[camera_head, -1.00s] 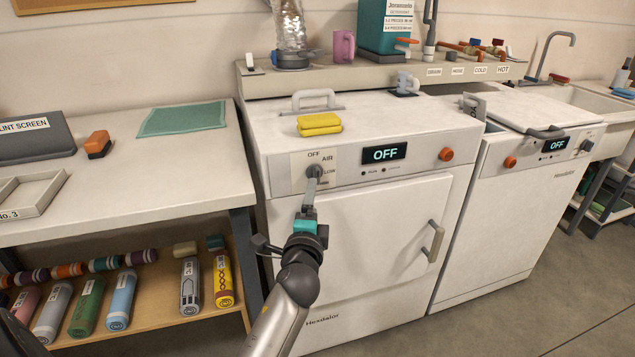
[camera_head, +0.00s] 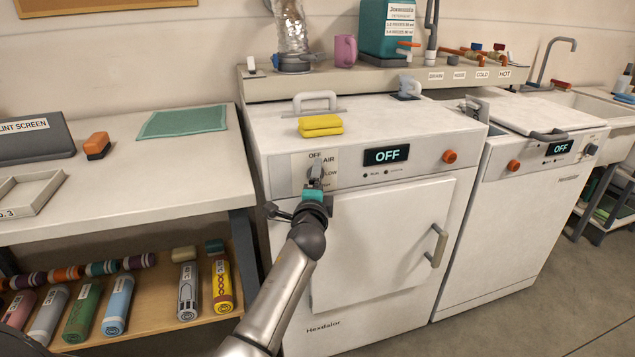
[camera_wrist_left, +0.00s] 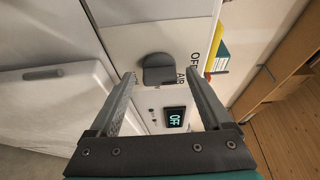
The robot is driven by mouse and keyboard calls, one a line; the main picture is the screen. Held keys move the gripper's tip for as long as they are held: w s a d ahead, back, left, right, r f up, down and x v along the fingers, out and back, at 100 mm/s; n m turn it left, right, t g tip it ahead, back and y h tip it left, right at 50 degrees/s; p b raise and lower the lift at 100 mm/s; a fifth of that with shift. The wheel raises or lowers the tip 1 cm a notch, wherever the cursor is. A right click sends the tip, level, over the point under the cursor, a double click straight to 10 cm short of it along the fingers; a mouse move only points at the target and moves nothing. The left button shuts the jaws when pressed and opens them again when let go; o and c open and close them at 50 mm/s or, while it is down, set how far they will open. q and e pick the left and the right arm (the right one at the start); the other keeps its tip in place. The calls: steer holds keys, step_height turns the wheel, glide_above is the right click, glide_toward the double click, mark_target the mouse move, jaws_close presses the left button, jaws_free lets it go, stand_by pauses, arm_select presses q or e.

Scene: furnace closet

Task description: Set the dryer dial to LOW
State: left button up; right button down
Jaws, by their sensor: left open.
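The dryer dial (camera_head: 311,174) is a dark grey knob on the left of the dryer's front panel, beside OFF, AIR and LOW labels. In the head view my left gripper (camera_head: 317,165) is in front of it and partly hides it. In the left wrist view the dial (camera_wrist_left: 158,70) shows between the two spread fingers of my left gripper (camera_wrist_left: 160,77), with a gap on each side. I cannot tell where the dial points. The dryer display (camera_head: 386,155) reads OFF. My right gripper is out of view.
A yellow sponge (camera_head: 320,125) lies on the dryer top above the dial. An orange button (camera_head: 449,157) and the door handle (camera_head: 436,246) are to the right. A workbench (camera_head: 120,190) stands close on the left, and a second machine (camera_head: 510,215) on the right.

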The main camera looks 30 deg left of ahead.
arm_select(q)
jaws_close()
stand_by(0.6)
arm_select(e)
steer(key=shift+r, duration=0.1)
